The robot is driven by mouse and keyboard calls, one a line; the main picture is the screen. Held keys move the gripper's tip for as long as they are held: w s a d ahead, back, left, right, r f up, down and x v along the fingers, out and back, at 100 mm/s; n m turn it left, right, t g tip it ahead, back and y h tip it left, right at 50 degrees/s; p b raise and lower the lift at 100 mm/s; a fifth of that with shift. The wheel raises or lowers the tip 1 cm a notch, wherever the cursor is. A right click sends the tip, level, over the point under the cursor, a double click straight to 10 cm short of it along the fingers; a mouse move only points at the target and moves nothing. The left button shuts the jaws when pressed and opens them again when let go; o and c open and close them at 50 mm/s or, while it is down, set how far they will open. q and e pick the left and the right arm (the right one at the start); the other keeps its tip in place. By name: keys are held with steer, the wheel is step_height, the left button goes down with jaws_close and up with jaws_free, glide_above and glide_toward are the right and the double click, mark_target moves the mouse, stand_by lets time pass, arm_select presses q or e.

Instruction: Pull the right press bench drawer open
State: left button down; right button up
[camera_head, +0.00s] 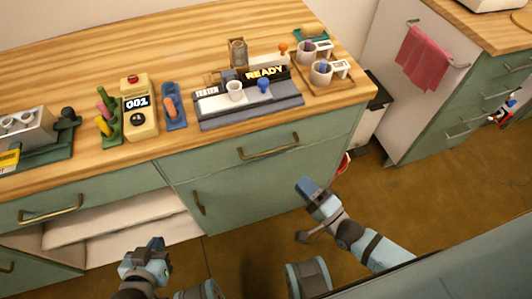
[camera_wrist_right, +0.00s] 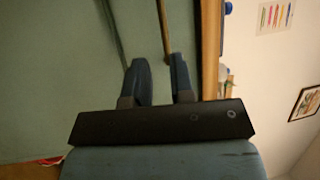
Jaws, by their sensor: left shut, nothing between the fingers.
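The right press bench drawer (camera_head: 225,161) is a green front under the wooden top, and it looks flush with the bench. Its brass bar handle (camera_head: 268,147) faces me. My right gripper (camera_head: 304,184) is in front of the bench, below and right of the handle. In the right wrist view its two fingers (camera_wrist_right: 158,62) are apart. The brass handle (camera_wrist_right: 164,28) shows there just beyond the fingertips, roughly in line with the gap; contact cannot be told. My left gripper (camera_head: 152,244) is shut and empty, low in front of the left part of the bench.
The wooden top (camera_head: 150,60) carries a grey press tray (camera_head: 245,108) with a READY sign, a wooden tray with mugs (camera_head: 350,88) and a yellow 001 device (camera_head: 139,107). A cupboard door with a brass handle (camera_head: 198,203) lies below the drawer. Open floor (camera_head: 420,190) is at right.

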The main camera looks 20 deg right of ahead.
mark_target(272, 150)
steer(key=x, duration=1.3)
steer(key=shift+r+b, duration=0.1)
steer(key=shift+b, duration=0.2)
steer(key=shift+c, duration=0.4)
jaws_close()
